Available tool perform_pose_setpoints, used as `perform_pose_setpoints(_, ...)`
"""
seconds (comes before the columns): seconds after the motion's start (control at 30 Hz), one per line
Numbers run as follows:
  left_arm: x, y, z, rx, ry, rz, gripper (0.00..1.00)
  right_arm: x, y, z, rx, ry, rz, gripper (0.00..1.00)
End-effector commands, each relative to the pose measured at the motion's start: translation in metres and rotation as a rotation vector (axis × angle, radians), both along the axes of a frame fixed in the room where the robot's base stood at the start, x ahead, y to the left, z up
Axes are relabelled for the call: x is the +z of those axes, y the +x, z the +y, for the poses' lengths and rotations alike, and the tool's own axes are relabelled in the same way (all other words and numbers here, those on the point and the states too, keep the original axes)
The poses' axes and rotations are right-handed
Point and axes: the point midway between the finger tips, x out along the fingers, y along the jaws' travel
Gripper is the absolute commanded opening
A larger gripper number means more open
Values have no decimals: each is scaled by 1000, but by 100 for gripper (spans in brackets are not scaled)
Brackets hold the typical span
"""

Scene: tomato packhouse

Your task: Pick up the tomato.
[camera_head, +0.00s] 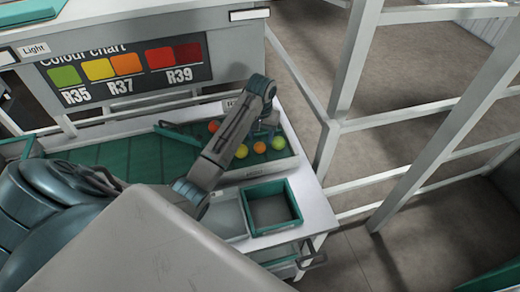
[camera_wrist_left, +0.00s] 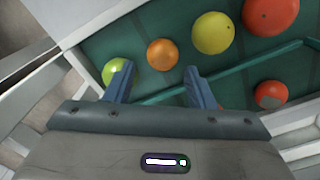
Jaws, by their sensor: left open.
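Several tomatoes lie on the green sorting surface. In the left wrist view they are a yellow-green tomato (camera_wrist_left: 112,70), an orange tomato (camera_wrist_left: 162,54), a yellow tomato (camera_wrist_left: 213,34), a large red tomato (camera_wrist_left: 270,14) and a red one with a greyish patch (camera_wrist_left: 270,95). My left gripper (camera_wrist_left: 158,72) is open, with nothing held. Its left finger partly covers the yellow-green tomato; the orange one shows between and beyond the fingertips. In the head view my left gripper (camera_head: 264,128) is above the tomatoes, near the orange one (camera_head: 260,147). My right gripper is not in view.
An empty teal-rimmed crate (camera_head: 292,202) stands at the table's near right end. A colour chart board (camera_head: 125,68) rises behind the green surface. A teal bar (camera_wrist_left: 235,72) crosses the surface beside the tomatoes. White frame posts (camera_head: 350,70) stand to the right.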

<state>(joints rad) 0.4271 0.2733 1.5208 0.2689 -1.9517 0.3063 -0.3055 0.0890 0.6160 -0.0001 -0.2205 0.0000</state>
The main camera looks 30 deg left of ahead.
Motion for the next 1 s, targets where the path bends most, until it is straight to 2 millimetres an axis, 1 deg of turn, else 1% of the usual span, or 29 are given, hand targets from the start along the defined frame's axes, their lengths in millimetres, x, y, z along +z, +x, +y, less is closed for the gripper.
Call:
perform_pose_setpoints(0.03,-3,0,0,0,0,1,50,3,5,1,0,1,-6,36)
perform_pose_setpoints(0.13,-9,1,1,1,0,2,50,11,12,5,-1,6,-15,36)
perform_pose_setpoints(0.3,-32,3,5,1,0,3,50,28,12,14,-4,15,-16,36)
perform_pose_setpoints(0.4,-47,3,5,1,0,2,50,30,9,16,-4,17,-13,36)
perform_pose_setpoints(0.5,-54,3,5,0,1,-1,50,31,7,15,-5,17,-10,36)
perform_pose_setpoints(0.7,-56,3,5,0,2,-2,50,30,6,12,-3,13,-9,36)
perform_pose_setpoints(0.73,-56,3,5,0,2,-2,48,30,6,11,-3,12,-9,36)
perform_pose_setpoints(0.83,-55,3,5,0,2,-2,28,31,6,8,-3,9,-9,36)
perform_pose_setpoints(1.0,-55,3,5,0,2,-2,27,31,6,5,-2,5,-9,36)
